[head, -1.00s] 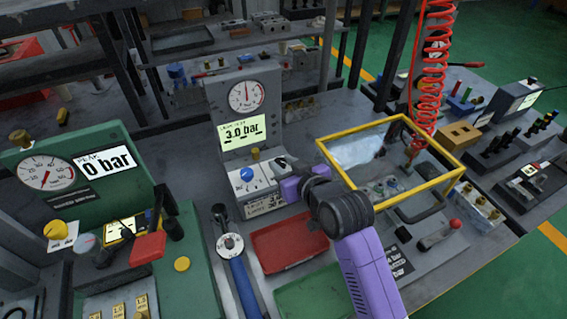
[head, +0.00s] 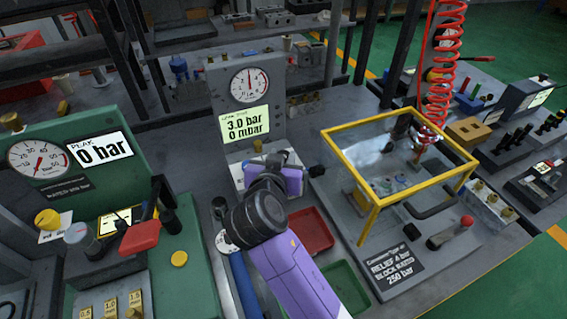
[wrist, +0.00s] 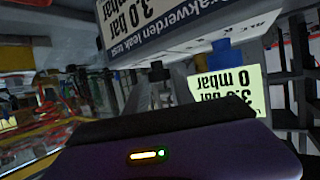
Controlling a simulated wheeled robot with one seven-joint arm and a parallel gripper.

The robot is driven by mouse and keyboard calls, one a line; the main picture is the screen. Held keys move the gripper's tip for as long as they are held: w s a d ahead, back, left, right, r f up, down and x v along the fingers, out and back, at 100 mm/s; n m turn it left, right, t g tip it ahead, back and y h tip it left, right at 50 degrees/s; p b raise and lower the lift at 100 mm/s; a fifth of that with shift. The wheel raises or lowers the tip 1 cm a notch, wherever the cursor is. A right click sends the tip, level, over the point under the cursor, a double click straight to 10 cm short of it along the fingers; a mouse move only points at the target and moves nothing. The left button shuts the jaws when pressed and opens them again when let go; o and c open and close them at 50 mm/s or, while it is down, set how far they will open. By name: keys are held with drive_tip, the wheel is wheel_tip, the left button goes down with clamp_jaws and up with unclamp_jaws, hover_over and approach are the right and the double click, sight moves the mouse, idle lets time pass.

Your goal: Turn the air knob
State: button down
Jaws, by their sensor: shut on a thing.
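The leak test unit stands at the back centre in the head view, with a round gauge (head: 250,85) and a lit display (head: 246,124) reading 3.0 bar and 0 mbar. My gripper (head: 263,168) is at the white front panel (head: 238,175) below the display. It is shut, and it and the wrist hide the blue air knob in the head view. In the wrist view a blue piece (wrist: 226,55), which looks like the knob, shows between the printed label plate (wrist: 190,35) and the upside-down display (wrist: 230,92). The fingertips' contact is hidden.
A yellow-framed clear guard (head: 400,150) stands close to the right of my arm. A red tray (head: 310,232) and a green tray (head: 343,285) lie below the arm. A green test stand (head: 80,200) with a PEAK 0 bar display is on the left.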

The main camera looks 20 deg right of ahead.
drive_tip(key=shift+w+a+m+g+h+b, duration=0.1)
drive_tip(key=shift+m+g+h+b, duration=0.35)
drive_tip(key=shift+m+g+h, duration=0.2)
drive_tip(key=c, duration=1.1)
unclamp_jaws()
drive_tip(key=shift+o, duration=0.2)
drive_tip(key=v, duration=0.7)
drive_tip(key=shift+s+a, duration=0.2)
drive_tip(key=shift+s, duration=0.15)
